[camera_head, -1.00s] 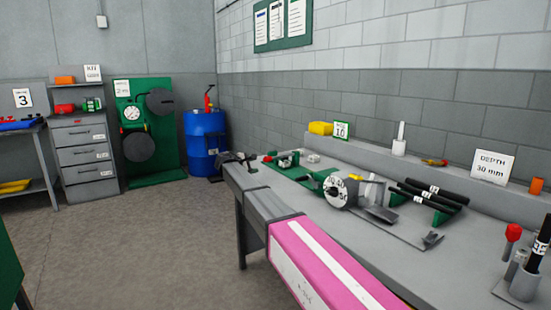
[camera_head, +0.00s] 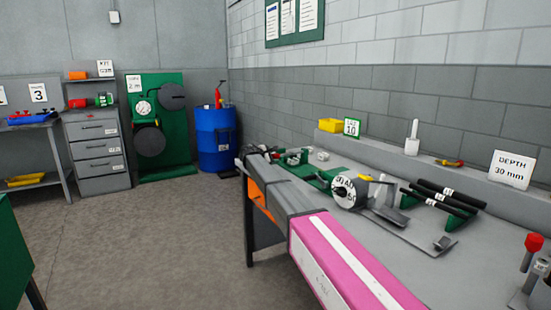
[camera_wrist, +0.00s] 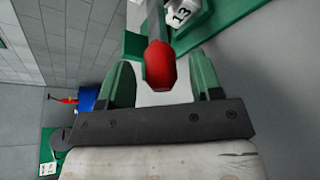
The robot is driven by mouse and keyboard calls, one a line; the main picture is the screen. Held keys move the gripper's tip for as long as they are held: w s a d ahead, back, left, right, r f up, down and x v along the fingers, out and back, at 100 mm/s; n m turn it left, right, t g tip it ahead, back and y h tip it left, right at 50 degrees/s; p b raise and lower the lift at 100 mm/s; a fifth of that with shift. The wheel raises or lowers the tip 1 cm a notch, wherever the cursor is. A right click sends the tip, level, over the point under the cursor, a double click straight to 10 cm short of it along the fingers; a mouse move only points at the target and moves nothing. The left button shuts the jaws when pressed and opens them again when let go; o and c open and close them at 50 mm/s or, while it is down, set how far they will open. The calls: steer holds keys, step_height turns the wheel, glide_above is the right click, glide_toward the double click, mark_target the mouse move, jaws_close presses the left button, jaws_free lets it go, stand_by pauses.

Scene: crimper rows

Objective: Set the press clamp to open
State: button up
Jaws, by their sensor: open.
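The press clamp is most likely the small green fixture (camera_head: 293,157) at the far end of the bench in the head view, partly hidden by my arm. In the wrist view a red-tipped grey lever (camera_wrist: 160,66) reaches down from the top, with green parts behind it. My gripper (camera_wrist: 161,72) is open. Its two green fingers stand on either side of the red tip, with gaps visible on both sides. How deep the tip sits between them is hard to tell. My gripper (camera_head: 258,152) is small and unclear in the head view.
The grey bench (camera_head: 465,262) carries a dial device (camera_head: 345,190), black rods on a green rack (camera_head: 440,197), a depth sign (camera_head: 511,170) and a yellow bin (camera_head: 331,125). A blue barrel (camera_head: 215,138) stands beyond the bench.

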steer(key=shift+x, duration=0.9)
jaws_close()
steer(key=shift+r, duration=0.6)
steer(key=w+d+r+m+g+y, duration=0.1)
steer(key=w+d+r+g+y, duration=0.3)
steer(key=d+r+y, duration=0.2)
steer(key=w+d+r+m+g+y, duration=0.1)
steer(key=w+d+r+g+y, duration=0.4)
steer(key=r, duration=0.6)
steer(key=shift+d+g+y, duration=0.3)
steer(key=shift+d+y, duration=0.5)
steer(key=shift+d, duration=0.35)
